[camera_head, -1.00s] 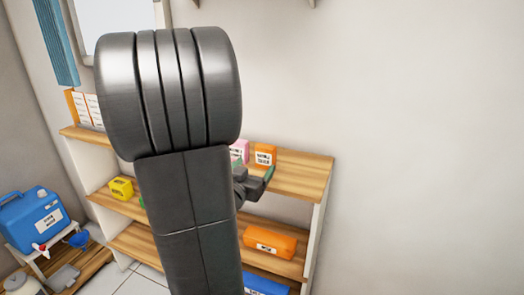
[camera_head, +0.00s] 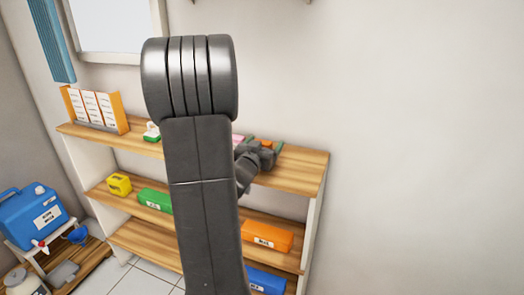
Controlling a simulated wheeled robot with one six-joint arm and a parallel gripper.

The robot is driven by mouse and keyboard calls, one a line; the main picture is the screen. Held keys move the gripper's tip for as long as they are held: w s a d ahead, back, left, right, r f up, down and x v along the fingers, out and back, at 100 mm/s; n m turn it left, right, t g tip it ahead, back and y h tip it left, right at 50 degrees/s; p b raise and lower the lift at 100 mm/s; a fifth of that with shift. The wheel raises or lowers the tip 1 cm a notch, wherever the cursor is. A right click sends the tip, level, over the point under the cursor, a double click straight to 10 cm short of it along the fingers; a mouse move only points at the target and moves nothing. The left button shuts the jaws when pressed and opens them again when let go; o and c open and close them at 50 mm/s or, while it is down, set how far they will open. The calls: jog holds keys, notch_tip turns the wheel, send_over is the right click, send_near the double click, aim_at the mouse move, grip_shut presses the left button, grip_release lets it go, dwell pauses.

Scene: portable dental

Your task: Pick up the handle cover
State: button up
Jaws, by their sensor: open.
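I cannot tell for sure which item is the handle cover, as the labels are too small to read. An orange box (camera_head: 266,144) stands on the top shelf, mostly hidden behind my gripper. A pink box (camera_head: 237,140) stands to its left, mostly hidden by my arm and gripper. My gripper (camera_head: 263,145) is open at the orange box, with its green-tipped fingers appearing on either side of it. I cannot tell whether they touch it.
The wooden shelf unit (camera_head: 305,172) has a card rack (camera_head: 95,108) and a small green-and-white item (camera_head: 152,131) on top. Lower shelves hold yellow (camera_head: 119,184), green (camera_head: 155,199), orange (camera_head: 266,236) and blue (camera_head: 266,281) boxes. A blue jug (camera_head: 32,215) stands at left.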

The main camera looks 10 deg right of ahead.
jog(key=c, duration=1)
jog(key=shift+c, duration=0.2)
